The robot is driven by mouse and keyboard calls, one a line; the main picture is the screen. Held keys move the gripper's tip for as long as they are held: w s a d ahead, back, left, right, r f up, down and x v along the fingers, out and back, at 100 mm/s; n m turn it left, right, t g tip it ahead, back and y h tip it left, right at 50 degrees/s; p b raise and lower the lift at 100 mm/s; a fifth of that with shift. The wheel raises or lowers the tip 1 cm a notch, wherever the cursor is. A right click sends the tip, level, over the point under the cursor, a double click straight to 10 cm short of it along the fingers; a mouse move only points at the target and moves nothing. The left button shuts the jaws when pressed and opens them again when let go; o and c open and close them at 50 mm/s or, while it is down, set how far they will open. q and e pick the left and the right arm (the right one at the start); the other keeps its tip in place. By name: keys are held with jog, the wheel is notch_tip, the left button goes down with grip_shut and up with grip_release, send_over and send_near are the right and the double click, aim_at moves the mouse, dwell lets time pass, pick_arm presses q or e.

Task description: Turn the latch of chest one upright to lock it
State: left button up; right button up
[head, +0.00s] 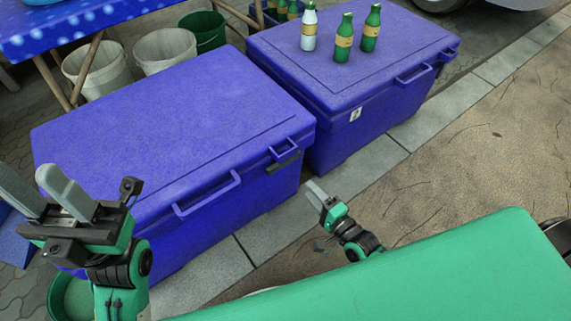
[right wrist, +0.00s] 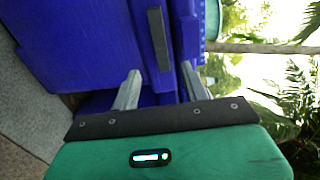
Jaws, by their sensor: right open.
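The nearer blue chest (head: 190,120) has its lid shut. Its dark latch bar (head: 285,160) lies sideways along the front, under a blue clasp near the right corner. In the right wrist view the latch (right wrist: 158,40) runs up the turned picture, ahead of the fingers. My right gripper (head: 316,190) stands just right of the chest's front corner. In the right wrist view it (right wrist: 160,72) is open and empty, with the latch between the lines of its fingers, apparently apart from them. My left gripper (head: 28,172) is open and empty over the chest's left front.
A second blue chest (head: 350,90) stands behind to the right, with several bottles (head: 342,45) on its lid. Buckets (head: 165,50) stand behind the near chest, beside a blue-clothed table (head: 75,25). A blue handle (head: 207,195) juts from the near chest's front. Pavement (head: 450,150) at right is clear.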

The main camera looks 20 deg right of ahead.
aim_at(286, 164)
jog(key=b+x, duration=0.3)
jog(key=x, duration=0.9)
jog(key=shift+s, duration=0.1)
jog(key=c, duration=1)
